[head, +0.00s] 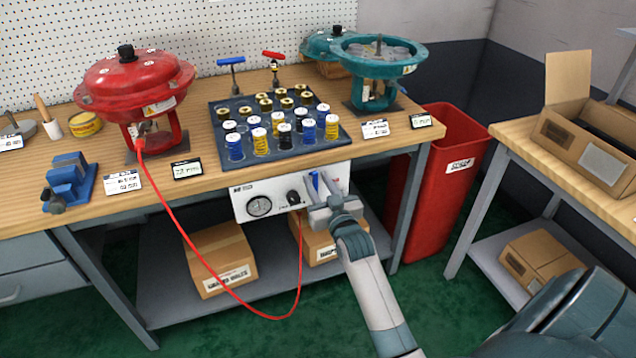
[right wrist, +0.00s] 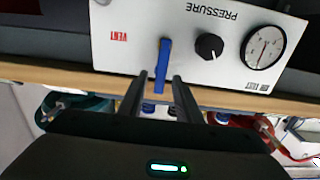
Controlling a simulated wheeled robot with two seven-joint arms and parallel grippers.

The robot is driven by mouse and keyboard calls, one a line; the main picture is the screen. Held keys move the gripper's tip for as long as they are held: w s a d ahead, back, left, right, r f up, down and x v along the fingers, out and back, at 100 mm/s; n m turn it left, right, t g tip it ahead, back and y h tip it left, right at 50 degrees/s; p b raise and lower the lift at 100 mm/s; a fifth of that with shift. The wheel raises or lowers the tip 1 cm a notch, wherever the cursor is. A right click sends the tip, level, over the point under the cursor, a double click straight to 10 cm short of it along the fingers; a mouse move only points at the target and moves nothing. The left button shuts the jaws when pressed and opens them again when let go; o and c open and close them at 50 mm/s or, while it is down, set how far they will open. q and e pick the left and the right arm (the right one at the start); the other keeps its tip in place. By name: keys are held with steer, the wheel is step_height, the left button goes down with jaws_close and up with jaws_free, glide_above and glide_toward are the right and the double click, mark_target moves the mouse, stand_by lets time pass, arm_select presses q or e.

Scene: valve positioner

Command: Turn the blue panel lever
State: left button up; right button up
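The blue panel lever (head: 314,181) stands about upright on the white control panel (head: 262,189) under the bench top's front edge. In the right wrist view the lever (right wrist: 163,62) shows upside down, between the VENT label and the black PRESSURE knob (right wrist: 209,46). My right gripper (head: 322,203) is at the panel, just in front of the lever. Its two fingers (right wrist: 161,78) are apart, and the lever's free end shows in the gap between them. Whether either finger touches it I cannot tell. My left gripper is not in view.
The pressure gauge (head: 259,206) sits left of the knob. A red hose (head: 205,265) loops from the red actuator (head: 135,85) to the panel. A tray (head: 216,117) of springs stands on the bench above. A red bin (head: 447,190) is at the right.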

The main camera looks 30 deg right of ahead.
jaws_close()
